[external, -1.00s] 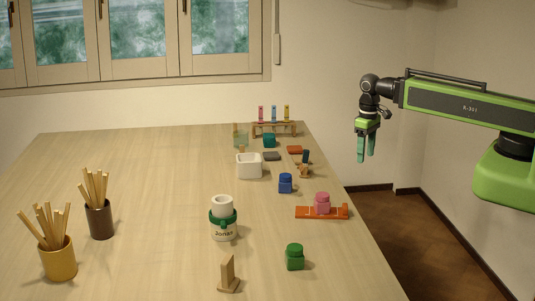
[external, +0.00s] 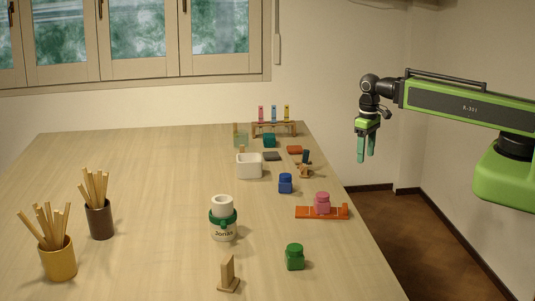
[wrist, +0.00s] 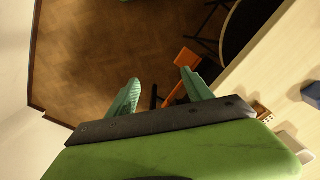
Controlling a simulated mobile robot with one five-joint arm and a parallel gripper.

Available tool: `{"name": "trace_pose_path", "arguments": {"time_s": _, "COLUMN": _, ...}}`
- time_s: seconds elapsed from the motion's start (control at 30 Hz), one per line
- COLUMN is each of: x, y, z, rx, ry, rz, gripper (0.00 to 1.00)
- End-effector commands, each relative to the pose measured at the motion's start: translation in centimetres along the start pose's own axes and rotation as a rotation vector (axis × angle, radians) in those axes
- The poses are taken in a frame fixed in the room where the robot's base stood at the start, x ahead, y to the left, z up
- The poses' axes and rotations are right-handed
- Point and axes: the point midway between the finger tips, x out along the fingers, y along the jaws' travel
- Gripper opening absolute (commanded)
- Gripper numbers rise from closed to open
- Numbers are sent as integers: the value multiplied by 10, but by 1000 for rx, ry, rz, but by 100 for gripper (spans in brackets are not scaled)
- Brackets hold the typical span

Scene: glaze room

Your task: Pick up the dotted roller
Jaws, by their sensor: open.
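A wooden rack (external: 275,133) stands at the far end of the table in the external view. It holds three small upright pieces: a pink one (external: 261,113), a blue one (external: 274,113) and a yellow one (external: 286,112). They may be rollers, but they are too small for me to tell whether any is dotted. My gripper (external: 367,156) hangs open and empty, pointing down, right of the table and the rack and apart from both.
A white square pot (external: 249,167), blue jar (external: 285,183), pink jar (external: 322,202) on an orange base, green jar (external: 294,257) and white-and-green container (external: 222,222) stand on the table (external: 150,180). Two stick holders (external: 58,262) (external: 100,220) are at left. The table's left middle is clear.

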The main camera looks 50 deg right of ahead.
Motion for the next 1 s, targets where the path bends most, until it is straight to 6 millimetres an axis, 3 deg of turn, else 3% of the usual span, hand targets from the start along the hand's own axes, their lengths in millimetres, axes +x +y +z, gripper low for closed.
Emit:
{"name": "trace_pose_path", "arguments": {"time_s": 0.4, "x": 0, "y": 0, "z": 0, "rx": 0, "ry": 0, "rz": 0, "gripper": 60}}
{"name": "trace_pose_path", "arguments": {"time_s": 0.6, "x": 0, "y": 0, "z": 0, "rx": 0, "ry": 0, "rz": 0, "gripper": 82}}
{"name": "trace_pose_path", "arguments": {"time_s": 0.87, "x": 0, "y": 0, "z": 0, "rx": -3, "ry": 0, "rz": 0, "gripper": 82}}
{"name": "trace_pose_path", "arguments": {"time_s": 1.0, "x": 0, "y": -2, "z": -10, "rx": -107, "ry": 30, "rz": -8, "gripper": 82}}
